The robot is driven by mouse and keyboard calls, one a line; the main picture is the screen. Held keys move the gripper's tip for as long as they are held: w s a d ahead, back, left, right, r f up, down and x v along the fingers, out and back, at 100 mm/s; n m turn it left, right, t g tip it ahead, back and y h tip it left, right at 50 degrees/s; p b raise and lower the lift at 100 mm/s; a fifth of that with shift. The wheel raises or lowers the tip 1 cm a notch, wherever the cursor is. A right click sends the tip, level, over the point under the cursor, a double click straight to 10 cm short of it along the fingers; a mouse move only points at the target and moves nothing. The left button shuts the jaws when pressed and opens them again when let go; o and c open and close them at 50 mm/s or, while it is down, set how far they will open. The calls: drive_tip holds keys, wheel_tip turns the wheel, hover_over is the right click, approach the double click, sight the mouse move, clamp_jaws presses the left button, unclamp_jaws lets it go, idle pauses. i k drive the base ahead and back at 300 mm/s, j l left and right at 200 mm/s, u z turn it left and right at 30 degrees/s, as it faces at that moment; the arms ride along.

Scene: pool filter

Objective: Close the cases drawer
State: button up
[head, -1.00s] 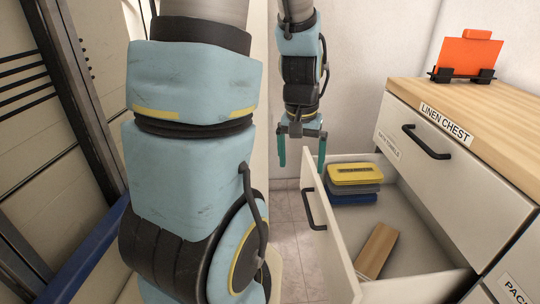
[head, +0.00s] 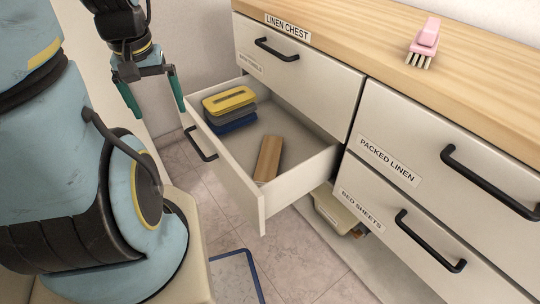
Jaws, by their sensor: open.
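The open drawer (head: 232,179), which I take to be the cases drawer, is pulled well out of the white cabinet on the left side. Its front panel has a black handle (head: 200,145); no label on it shows. Inside lie a stack of yellow, grey and blue flat cases (head: 230,100) at the far end and a wooden block (head: 268,158) nearer. My gripper (head: 160,111) is open and empty, with two green fingers spread. In the picture it is just beyond the drawer's far front corner, right finger close to it. I cannot tell whether they touch.
Shut PACKED LINEN (head: 430,165) and BED SHEETS (head: 400,230) drawers are on the right. A pink brush (head: 424,40) stands on the wooden top. A beige bin (head: 336,212) sits low under the open drawer. Tiled floor is in front.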

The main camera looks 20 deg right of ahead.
sight(310, 155)
drive_tip(key=z, duration=0.8)
